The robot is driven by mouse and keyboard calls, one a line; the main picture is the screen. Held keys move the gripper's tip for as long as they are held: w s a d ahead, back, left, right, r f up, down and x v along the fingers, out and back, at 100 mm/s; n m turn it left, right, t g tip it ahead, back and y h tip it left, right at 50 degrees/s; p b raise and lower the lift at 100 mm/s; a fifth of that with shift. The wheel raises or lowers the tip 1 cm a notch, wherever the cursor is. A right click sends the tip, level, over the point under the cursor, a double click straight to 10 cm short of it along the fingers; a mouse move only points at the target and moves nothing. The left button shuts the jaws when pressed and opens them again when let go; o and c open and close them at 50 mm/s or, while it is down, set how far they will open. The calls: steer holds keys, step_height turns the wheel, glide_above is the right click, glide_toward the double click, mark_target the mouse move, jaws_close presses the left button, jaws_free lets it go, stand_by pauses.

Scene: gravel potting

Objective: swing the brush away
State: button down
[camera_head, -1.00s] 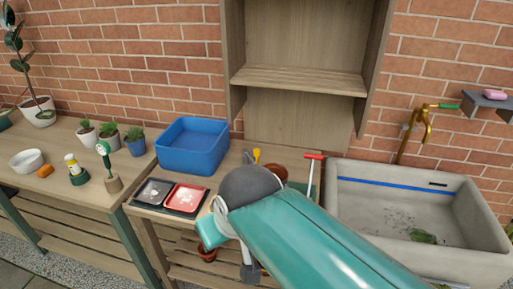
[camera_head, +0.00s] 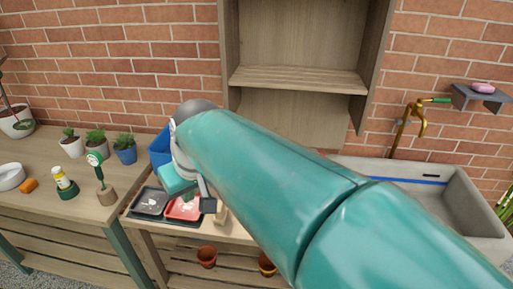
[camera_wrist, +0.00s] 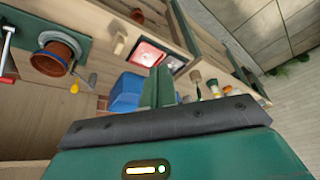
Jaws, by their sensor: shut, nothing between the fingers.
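My gripper (camera_head: 190,195) is shut and empty above the black and red tray pair, at the end of my teal arm. In the wrist view its two green fingers (camera_wrist: 157,85) lie together. No brush can be made out for certain. A small cream-coloured object (camera_head: 221,214) lies right of the trays near the front edge of the workbench; it also shows in the wrist view (camera_wrist: 120,45), apart from the fingers. A green-headed tool (camera_head: 97,165) stands upright in a brown block on the left bench. I cannot tell whether either is the brush.
The black tray (camera_head: 150,201) and red tray (camera_head: 184,207) lie below my gripper. A blue bin (camera_head: 158,150) stands behind, partly hidden by my arm. A collared terracotta pot (camera_wrist: 60,57) and a red-handled tool (camera_wrist: 8,38) are on the workbench. A sink (camera_head: 460,205) stands right.

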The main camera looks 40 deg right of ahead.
steer(key=w+d+f+m+y, duration=0.1)
steer(key=w+d, duration=0.5)
steer(key=d, duration=0.4)
steer(key=w+d+y, duration=0.1)
steer(key=w+d, duration=0.5)
steer(key=d, duration=0.3)
steer(key=d+f+y, duration=0.1)
steer(key=d+f, duration=0.3)
steer(key=d, duration=0.8)
steer(key=d+f+t, duration=0.1)
steer(key=d+f, duration=0.3)
steer(key=d, duration=0.8)
steer(key=shift+s+d+f+m+t+y, duration=0.2)
steer(key=shift+s+m+t+y, duration=0.1)
steer(key=shift+m+y, duration=0.1)
steer(key=shift+f, duration=0.1)
steer(key=x, duration=1)
steer(key=shift+a, duration=0.1)
